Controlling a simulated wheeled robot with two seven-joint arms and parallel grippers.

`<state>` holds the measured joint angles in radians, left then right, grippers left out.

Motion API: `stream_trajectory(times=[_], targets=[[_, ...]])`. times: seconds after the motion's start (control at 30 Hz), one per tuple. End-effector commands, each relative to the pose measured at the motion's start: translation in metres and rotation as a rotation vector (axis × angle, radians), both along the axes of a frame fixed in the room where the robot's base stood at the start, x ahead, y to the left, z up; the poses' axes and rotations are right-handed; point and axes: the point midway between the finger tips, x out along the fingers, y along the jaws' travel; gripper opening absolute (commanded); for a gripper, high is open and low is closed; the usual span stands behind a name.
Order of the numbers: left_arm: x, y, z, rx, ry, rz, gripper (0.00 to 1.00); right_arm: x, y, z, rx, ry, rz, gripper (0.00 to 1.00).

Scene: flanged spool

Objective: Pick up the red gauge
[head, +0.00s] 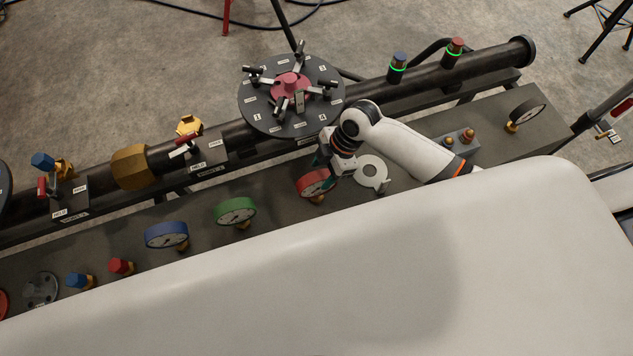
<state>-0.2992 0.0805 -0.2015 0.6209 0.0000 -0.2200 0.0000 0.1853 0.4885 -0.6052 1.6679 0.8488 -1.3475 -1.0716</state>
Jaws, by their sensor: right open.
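The red gauge (311,185) stands on a brass fitting on the grey bench, right of the green gauge. My right gripper (325,165) is at its upper right edge, reaching in from the right, with its jaws open. The fingers and wrist cover part of the gauge's right side. I cannot tell whether the fingers touch it. My left gripper is not in view.
A green gauge (236,211) and a blue gauge (166,235) stand to the left. A white ring-shaped part (371,172) lies close to the right of my gripper. A black flanged disc (262,120) with clamps rises behind. A black-rimmed gauge (527,112) is far right.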

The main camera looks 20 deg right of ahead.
Motion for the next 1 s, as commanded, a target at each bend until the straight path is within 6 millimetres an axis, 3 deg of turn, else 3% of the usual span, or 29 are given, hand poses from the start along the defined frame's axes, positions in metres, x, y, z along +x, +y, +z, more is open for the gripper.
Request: stream_trajectory(times=[0.27, 0.57, 0.87, 1.0], targets=[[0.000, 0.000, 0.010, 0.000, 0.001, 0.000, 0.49, -0.001, 0.010, -0.017, 0.001, 0.002, 0.000, 0.53], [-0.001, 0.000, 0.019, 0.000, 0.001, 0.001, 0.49, 0.000, 0.024, -0.052, 0.001, 0.002, -0.001, 0.53], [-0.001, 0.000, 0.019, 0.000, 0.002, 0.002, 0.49, 0.001, 0.025, -0.056, -0.001, -0.001, 0.000, 0.53], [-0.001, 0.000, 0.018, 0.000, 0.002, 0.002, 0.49, 0.001, 0.025, -0.056, -0.001, -0.001, 0.000, 0.30]])
